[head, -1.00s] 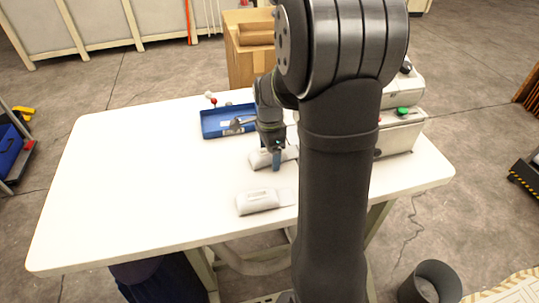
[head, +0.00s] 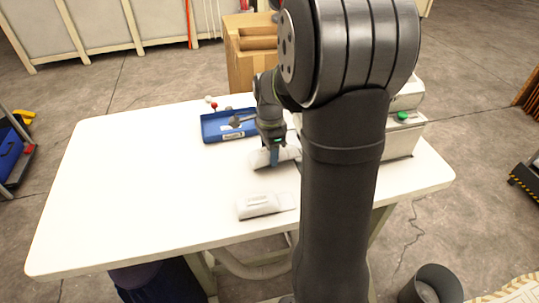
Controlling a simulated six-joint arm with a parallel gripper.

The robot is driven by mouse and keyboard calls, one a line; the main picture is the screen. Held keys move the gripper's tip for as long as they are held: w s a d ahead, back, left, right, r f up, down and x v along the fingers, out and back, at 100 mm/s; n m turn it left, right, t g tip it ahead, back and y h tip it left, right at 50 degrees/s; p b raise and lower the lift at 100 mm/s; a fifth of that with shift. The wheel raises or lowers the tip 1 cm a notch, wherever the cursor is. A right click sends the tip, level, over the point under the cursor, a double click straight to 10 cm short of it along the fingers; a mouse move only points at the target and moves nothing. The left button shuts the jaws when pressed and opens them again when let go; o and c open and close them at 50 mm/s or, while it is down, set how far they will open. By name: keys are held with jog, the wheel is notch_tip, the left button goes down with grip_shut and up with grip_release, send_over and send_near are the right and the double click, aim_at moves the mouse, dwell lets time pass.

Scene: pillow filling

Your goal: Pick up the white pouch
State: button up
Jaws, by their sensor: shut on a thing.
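A white pouch (head: 259,158) lies at the middle right of the table, below the blue tray. My arm hides the pouch's right end. I cannot tell whether the pouch is lifted off the table. A second white pouch (head: 262,205) lies flat near the table's front edge, apart from my gripper.
A blue tray (head: 212,132) with a tool in it sits at the table's back. A white machine (head: 402,140) with a green button stands at the right, partly behind my arm. The left half of the white table (head: 130,190) is clear.

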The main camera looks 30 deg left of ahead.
aim_at(281, 154)
jog(key=shift+r, duration=0.85)
jog(key=s+a, duration=1.2)
jog(key=shift+s+a+f, duration=0.1)
jog(key=shift+a+f, duration=0.05)
jog(key=shift+m, duration=0.7)
jog(key=w+d+r, duration=0.1)
jog(key=w+d, duration=0.2)
jog(key=w+d+r, duration=0.2)
jog(key=w+d, duration=0.1)
jog(key=w+d+r, duration=0.1)
jog(key=w+d, duration=0.2)
jog(key=d, duration=0.1)
jog(key=shift+w+d+r, duration=0.1)
jog(key=shift+w+r, duration=0.1)
jog(key=shift+w, duration=0.15)
jog(key=shift+d+f, duration=0.1)
jog(key=shift+f, duration=3.45)
jog(key=shift+w+d+f, duration=0.1)
jog(key=shift+w+d, duration=2.15)
jog(key=shift+w, duration=0.05)
jog(key=shift+f, duration=0.25)
